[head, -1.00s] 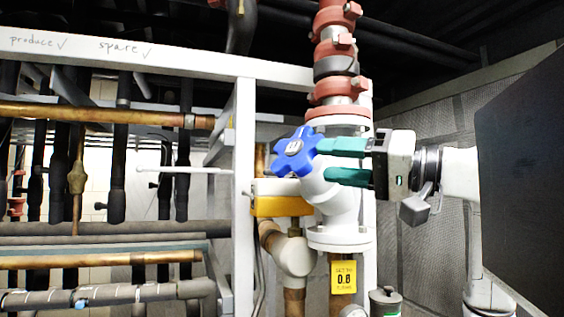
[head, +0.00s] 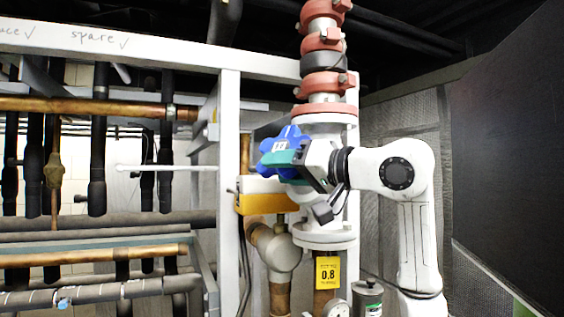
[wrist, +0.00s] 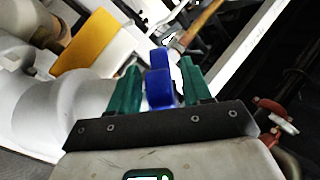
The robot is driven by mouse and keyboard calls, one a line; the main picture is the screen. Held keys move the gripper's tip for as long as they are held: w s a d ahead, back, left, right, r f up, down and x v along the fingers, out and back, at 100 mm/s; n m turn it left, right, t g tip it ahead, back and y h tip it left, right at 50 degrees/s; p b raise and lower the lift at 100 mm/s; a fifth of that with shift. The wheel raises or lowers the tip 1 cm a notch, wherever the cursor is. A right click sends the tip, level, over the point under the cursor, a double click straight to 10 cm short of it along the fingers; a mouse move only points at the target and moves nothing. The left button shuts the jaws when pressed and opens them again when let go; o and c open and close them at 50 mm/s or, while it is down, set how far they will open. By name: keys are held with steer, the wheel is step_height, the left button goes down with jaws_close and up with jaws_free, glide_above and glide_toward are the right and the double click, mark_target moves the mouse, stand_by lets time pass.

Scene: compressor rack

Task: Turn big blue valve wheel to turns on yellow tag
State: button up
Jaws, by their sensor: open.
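The blue valve wheel (head: 283,143) sits on the white valve body, left of the red-clamped pipe. It also shows in the wrist view (wrist: 160,88), edge-on between the two green fingers. My gripper (head: 290,157) is at the wheel with its fingers open. In the wrist view my gripper (wrist: 158,85) has one finger on each side of a part of the wheel, close to it; I cannot tell whether either finger touches. The gripper hides part of the wheel's lower right.
A yellow-orange block (head: 268,203) lies just below the wheel. A pressure gauge (head: 340,308) and a dark canister (head: 368,298) stand below right. The white frame post (head: 229,190) and several pipes are on the left. A dark panel (head: 510,150) fills the right.

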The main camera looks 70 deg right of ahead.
steer(key=shift+w, duration=0.25)
jaws_close()
stand_by(0.3)
steer(key=shift+s, duration=0.1)
steer(key=g+y, duration=0.1)
steer(key=s+n+g+y, duration=0.1)
steer(key=y, duration=0.1)
steer(key=r+n+g+y, duration=0.1)
steer(key=y, duration=0.1)
steer(key=shift+s+p, duration=0.25)
steer(key=shift+p, duration=0.1)
steer(key=g+y, duration=0.1)
steer(key=r+n+g+y, duration=0.1)
steer(key=g, duration=0.1)
steer(key=s+n+g+y, duration=0.1)
steer(key=y, duration=0.1)
steer(key=shift+s+d+r+g, duration=0.15)
steer(key=shift+d+g, duration=0.1)
steer(key=shift+g, duration=0.15)
